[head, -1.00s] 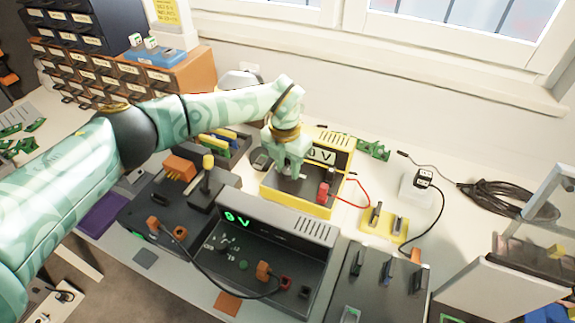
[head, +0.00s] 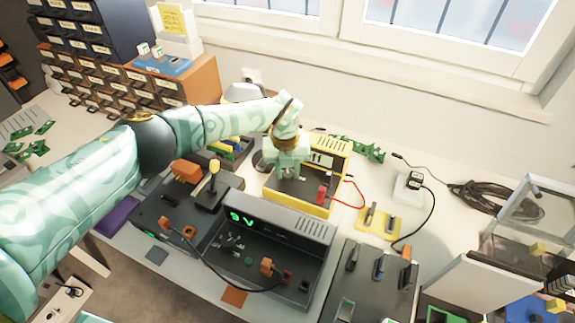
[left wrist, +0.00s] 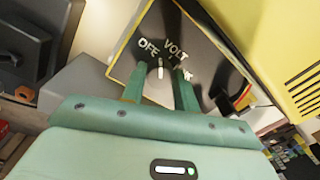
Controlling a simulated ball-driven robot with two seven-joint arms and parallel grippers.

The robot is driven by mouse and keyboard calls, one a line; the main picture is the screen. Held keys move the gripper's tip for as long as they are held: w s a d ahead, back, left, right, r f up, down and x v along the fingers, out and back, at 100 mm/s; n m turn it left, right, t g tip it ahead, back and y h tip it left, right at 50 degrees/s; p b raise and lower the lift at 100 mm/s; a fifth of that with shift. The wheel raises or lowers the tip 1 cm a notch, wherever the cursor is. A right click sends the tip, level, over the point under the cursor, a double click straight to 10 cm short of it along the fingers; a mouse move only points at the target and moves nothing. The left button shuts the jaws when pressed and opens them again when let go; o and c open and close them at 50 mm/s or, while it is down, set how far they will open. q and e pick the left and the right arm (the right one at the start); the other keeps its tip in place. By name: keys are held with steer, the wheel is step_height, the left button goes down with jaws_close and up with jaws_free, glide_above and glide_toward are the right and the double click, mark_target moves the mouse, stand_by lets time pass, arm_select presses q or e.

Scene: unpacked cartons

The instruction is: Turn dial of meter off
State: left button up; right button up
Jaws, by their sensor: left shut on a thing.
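The yellow meter (head: 305,203) with a dark face stands on the bench beyond the grey box, and a red plug sits at its front right. In the left wrist view its face (left wrist: 200,45) carries the words OFF and VOLT. The small dial with a pale pointer (left wrist: 160,70) sits between my left fingertips. My left gripper (head: 284,174) reaches down onto the meter face and is shut on the dial; it also shows in the left wrist view (left wrist: 160,78). The meter's small screen (head: 322,160) shows no readable figure. My right gripper is out of view.
A grey box (head: 318,232) with a green reading stands in front of the meter. A red wire (head: 356,195) runs to a yellow plate (head: 379,222) at the right. A black lever (head: 212,185) and drawers (head: 120,85) lie left; the wall is behind.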

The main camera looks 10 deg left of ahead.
arm_select(q)
steer(key=shift+n+p, duration=1.3)
steer(key=shift+n, duration=1)
steer(key=o, duration=1)
